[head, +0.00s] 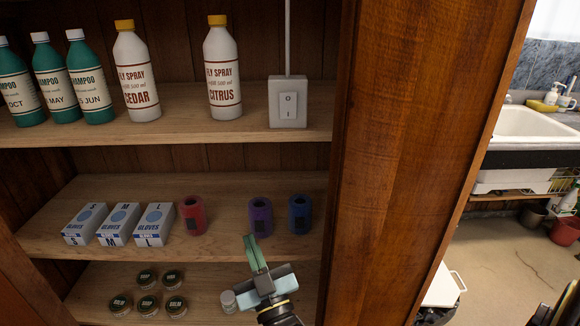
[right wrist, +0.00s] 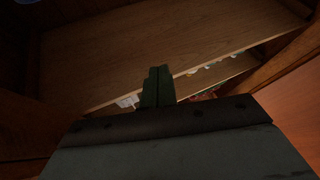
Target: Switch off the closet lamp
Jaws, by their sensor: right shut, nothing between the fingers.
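The lamp switch (head: 288,104) is a pale box with a rocker marked O at the top and I at the bottom. It sits at the right end of the upper closet shelf, with a white conduit (head: 288,40) rising from it. The lamp itself is not in view. My right gripper (head: 251,244) is shut and empty, in front of the middle shelf near the purple roll and well below the switch. In the right wrist view its green fingers (right wrist: 158,86) are together against a wooden shelf underside or board. My left gripper is not in view.
White fly spray bottles (head: 222,70) stand left of the switch, with green shampoo bottles (head: 90,80) farther left. Glove boxes (head: 118,224) and coloured rolls (head: 260,216) are on the middle shelf. A wooden side panel (head: 410,130) bounds the closet on the right.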

